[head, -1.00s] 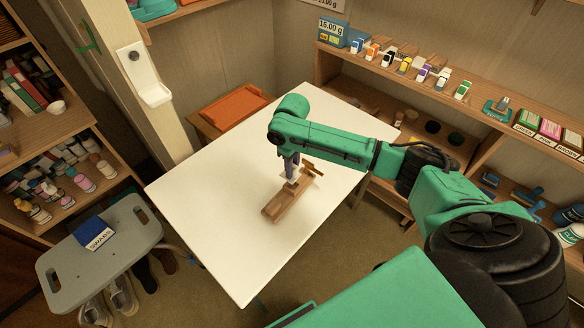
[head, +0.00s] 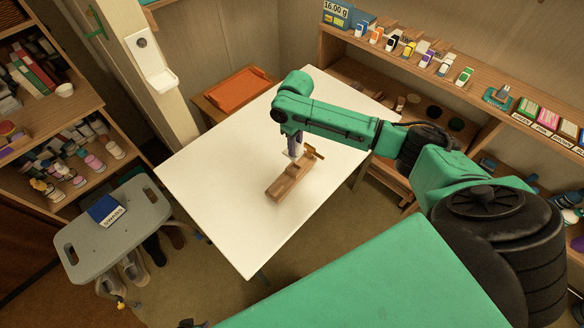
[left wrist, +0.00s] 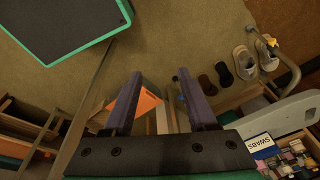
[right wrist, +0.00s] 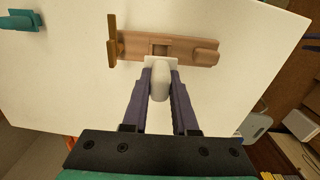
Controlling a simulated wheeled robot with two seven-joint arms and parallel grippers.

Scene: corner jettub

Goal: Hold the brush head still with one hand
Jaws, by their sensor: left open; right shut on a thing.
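A wooden block (head: 285,184) with a crossbar at one end lies on the white table (head: 215,180). In the right wrist view the block (right wrist: 190,49) runs across the top. My right gripper (head: 293,153) points down at the block. In the right wrist view its fingers (right wrist: 159,78) are shut on a pale rounded piece (right wrist: 159,84), apparently the brush head, against the block's near side. The fingers and arm hide part of it. My left gripper (left wrist: 160,92) is open and empty, away from the table; a dark tip (head: 187,323) shows at the head view's bottom edge.
A grey stool (head: 115,238) with a blue swabs box (head: 105,211) stands left of the table. An orange tray (head: 236,89) is behind it. Shelves (head: 440,85) with small bottles line the right, another shelf the left. Most of the tabletop is clear.

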